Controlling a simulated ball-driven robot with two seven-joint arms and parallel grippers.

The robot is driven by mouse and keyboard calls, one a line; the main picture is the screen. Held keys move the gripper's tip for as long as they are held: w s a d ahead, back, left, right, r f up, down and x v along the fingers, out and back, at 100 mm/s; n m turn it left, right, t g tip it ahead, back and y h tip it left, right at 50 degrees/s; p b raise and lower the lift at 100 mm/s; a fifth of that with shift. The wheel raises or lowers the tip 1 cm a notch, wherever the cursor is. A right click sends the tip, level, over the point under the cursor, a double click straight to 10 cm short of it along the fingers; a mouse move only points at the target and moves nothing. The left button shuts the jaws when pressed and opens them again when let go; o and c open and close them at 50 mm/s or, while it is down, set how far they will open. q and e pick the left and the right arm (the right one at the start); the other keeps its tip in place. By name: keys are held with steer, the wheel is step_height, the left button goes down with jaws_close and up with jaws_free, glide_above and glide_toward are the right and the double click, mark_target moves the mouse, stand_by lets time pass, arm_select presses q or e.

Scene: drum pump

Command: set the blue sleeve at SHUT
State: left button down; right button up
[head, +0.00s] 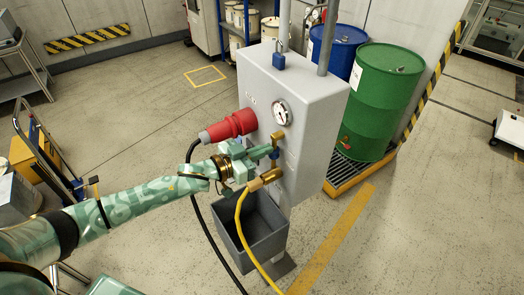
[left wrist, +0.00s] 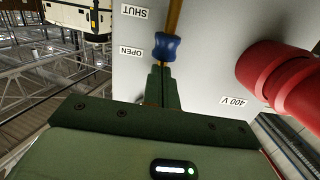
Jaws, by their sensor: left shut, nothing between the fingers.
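The blue sleeve (head: 274,153) sits on a brass pipe on the front of the grey pump cabinet (head: 300,90). In the left wrist view, which is upside down, the blue sleeve (left wrist: 166,48) is level with the OPEN label (left wrist: 131,52). The SHUT label (left wrist: 134,11) is farther along the pipe. My left gripper (head: 266,156) has its fingers (left wrist: 158,82) together with nothing between them. Their tips are at the sleeve's end, on the side away from SHUT; I cannot tell whether they touch it. My right gripper is not in view.
A red plug (head: 230,126) with a black cable sticks out beside my left gripper. A yellow hose (head: 241,220) hangs below it, over a grey bin (head: 270,222). A gauge (head: 282,112) is above. A green drum (head: 380,100) stands right of the cabinet.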

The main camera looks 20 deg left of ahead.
arm_select(q)
step_height(320, 180, down, 4)
steer(key=shift+s+r+b, duration=0.1)
steer(key=shift+r+b, duration=0.05)
steer(key=shift+b, duration=0.75)
steer(key=r+p, duration=0.5)
steer(key=shift+s+a, duration=0.1)
steer(key=shift+a, duration=0.1)
steer(key=b, duration=0.1)
glide_toward(270, 157)
step_height(270, 157, up, 4)
steer(key=s+a, duration=0.2)
steer(key=shift+s+r, duration=0.2)
steer(key=shift+s, duration=0.15)
